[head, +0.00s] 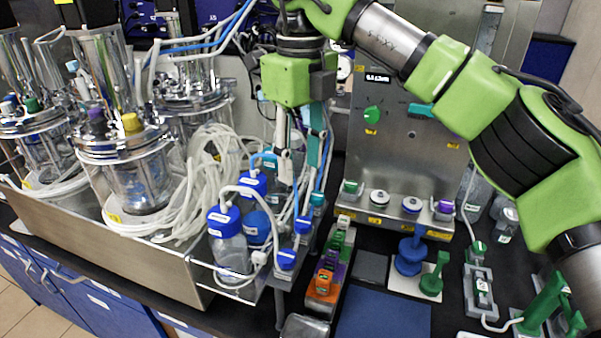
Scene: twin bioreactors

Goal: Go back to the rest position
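My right arm comes in from the upper right, with green and black links. Its gripper (300,165) points down over the bottles and tubing left of the grey metal panel. Its two fingers stand apart with a gap between them, and I see no object clearly held. Tubes and bottles behind the fingertips make their edges hard to pick out. My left gripper is not in view.
Glass bioreactors (140,175) stand in a metal tray (130,258) at left, with loose white tubing (205,190). Blue-capped bottles (228,245) stand close below the gripper. The grey panel (400,150) is behind the arm. A blue mat (383,313) lies clear in front.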

